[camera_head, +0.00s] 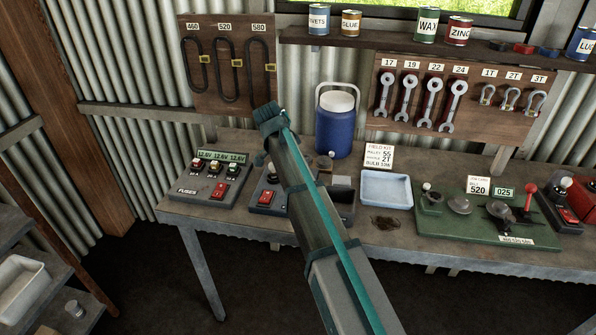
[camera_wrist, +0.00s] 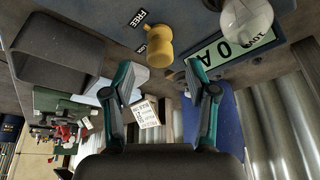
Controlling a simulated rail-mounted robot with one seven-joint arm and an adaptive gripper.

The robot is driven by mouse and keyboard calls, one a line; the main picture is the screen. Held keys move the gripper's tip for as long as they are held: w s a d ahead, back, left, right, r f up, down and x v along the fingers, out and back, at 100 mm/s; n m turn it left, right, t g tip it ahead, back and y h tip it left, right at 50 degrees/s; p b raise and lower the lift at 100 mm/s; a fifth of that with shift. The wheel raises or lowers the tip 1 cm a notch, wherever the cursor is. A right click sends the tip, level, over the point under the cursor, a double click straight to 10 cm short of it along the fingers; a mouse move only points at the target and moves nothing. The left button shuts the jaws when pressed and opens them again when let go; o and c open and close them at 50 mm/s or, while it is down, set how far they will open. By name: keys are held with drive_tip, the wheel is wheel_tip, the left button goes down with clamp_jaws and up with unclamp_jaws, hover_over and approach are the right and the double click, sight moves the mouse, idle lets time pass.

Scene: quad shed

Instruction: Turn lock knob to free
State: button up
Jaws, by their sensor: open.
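The yellow lock knob (camera_wrist: 159,45) is at the upper middle of the wrist view, on a blue-grey panel. A FREE label (camera_wrist: 138,18) and a smaller label (camera_wrist: 141,49), seemingly LOCK, lie left of it. My gripper (camera_wrist: 158,78) is open and empty. Its two teal and grey fingers stand apart, one on either side below the knob, and do not visibly touch it. In the head view my arm hides the knob and gripper, over the box with a red switch (camera_head: 267,197).
A clear bulb (camera_wrist: 247,20) and a green display (camera_wrist: 233,44) are beside the knob. A dark bin (camera_head: 340,198) is right of the box. The fuse box (camera_head: 205,190) is left, a blue cooler (camera_head: 335,130) behind, a pale tray (camera_head: 386,189) and green machine (camera_head: 460,222) right.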

drive_tip(key=v, duration=0.9)
